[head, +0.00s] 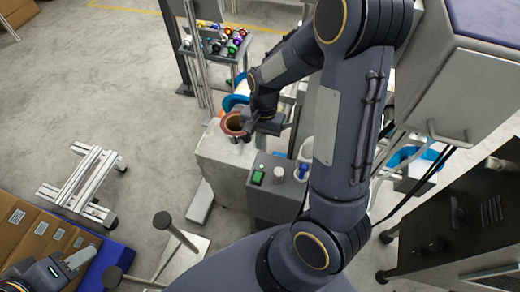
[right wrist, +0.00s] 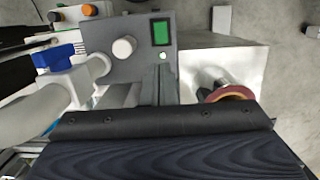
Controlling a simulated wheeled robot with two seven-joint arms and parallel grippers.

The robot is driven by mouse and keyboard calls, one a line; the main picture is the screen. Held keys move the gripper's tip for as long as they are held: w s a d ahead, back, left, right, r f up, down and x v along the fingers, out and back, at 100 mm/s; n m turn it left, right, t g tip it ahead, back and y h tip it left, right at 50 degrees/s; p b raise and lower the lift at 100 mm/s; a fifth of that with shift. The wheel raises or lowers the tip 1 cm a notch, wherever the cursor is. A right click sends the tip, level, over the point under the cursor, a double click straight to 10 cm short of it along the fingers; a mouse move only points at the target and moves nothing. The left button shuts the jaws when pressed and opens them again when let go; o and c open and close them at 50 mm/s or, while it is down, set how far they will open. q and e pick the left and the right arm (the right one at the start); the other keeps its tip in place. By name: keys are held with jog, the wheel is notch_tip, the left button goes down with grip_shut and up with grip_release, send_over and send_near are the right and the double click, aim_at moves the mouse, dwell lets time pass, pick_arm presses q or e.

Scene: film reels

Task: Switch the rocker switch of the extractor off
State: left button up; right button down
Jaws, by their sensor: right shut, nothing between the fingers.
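The extractor's grey control box (head: 272,197) stands below my right arm in the head view. Its green rocker switch (head: 257,177) is on the top face, beside a pale round knob (head: 278,173). In the right wrist view the green rocker (right wrist: 160,33) sits near the top of the panel, with a small lit green lamp below it and the white knob (right wrist: 124,48) to its left. My right gripper (head: 272,127) is shut and empty, behind the switch in the head view and apart from it. My left gripper (head: 66,266) is at the lower left, far from the box; its opening is unclear.
A blue-handled valve and white pipes (right wrist: 62,57) lie left of the panel. A rack of coloured items (head: 222,42) stands behind.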

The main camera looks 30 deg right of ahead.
aim_at(256, 179)
jog(key=shift+r, duration=0.3)
jog(key=b, duration=0.3)
jog(key=a+b, duration=0.1)
jog(key=b, duration=0.3)
jog(key=shift+s+r, duration=0.15)
jog(key=shift+s, duration=0.2)
jog(key=f+b, duration=0.1)
jog(key=f, duration=0.3)
jog(key=s+a+f+b, duration=0.1)
jog(key=f, duration=0.4)
jog(key=a+f+b, duration=0.1)
jog(key=f, duration=0.3)
jog(key=shift+s+f, duration=0.25)
jog(key=shift+f, duration=0.15)
